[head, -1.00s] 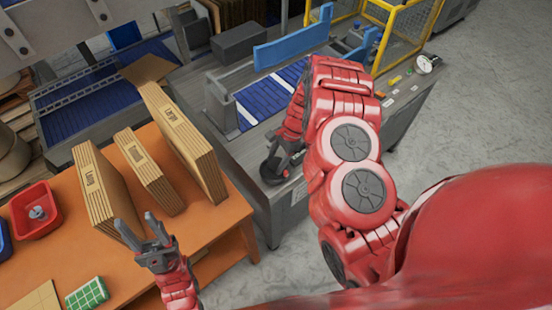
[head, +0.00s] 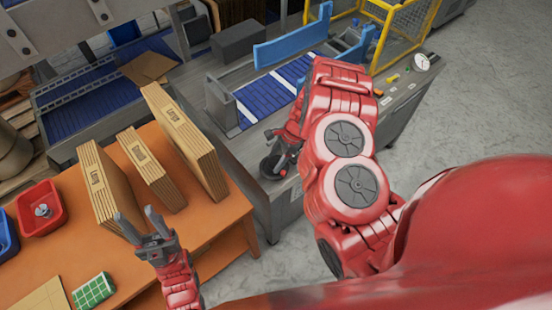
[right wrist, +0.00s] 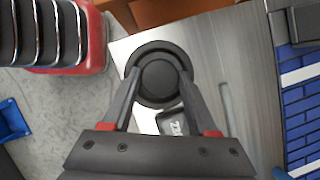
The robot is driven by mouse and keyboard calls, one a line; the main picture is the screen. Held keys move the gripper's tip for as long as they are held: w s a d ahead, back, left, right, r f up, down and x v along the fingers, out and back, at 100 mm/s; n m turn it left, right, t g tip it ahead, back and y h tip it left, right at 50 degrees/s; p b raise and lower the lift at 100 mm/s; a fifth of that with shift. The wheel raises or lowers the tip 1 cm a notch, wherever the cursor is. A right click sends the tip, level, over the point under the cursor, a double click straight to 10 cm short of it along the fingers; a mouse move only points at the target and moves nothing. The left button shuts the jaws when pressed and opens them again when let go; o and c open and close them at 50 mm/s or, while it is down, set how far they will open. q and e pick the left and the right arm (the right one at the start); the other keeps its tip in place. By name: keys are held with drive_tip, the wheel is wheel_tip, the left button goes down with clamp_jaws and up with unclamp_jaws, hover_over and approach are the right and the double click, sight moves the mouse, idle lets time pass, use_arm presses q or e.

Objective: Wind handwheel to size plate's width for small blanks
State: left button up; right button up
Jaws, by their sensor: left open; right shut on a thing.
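The black round handwheel (head: 273,166) sits low on the near side of the grey machine. In the right wrist view the handwheel (right wrist: 160,80) is a dark disc with a raised hub, between my right fingers. My right gripper (right wrist: 160,76) is shut on it; in the head view my right forearm partly covers this spot. My left gripper (head: 144,226) is open and empty above the orange table, in front of the cardboard blanks. Three stacks of labelled blanks stand on the table: left (head: 103,190), middle (head: 152,170) and right (head: 187,142). I cannot tell which machine part is the size plate.
A grey upright plate (head: 222,104) and a blue rail (head: 292,45) flank the blue conveyor (head: 266,97). A red bin (head: 40,208) and a green-and-white block (head: 93,290) are on the orange table (head: 215,225). A yellow guard (head: 405,35) stands behind. The floor at right is clear.

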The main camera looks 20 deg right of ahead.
drive_tip(key=o, duration=1.3)
drive_tip(key=shift+o, duration=0.2)
drive_tip(key=p+v, duration=1)
drive_tip(key=v, duration=0.7)
drive_tip(key=shift+r, duration=0.25)
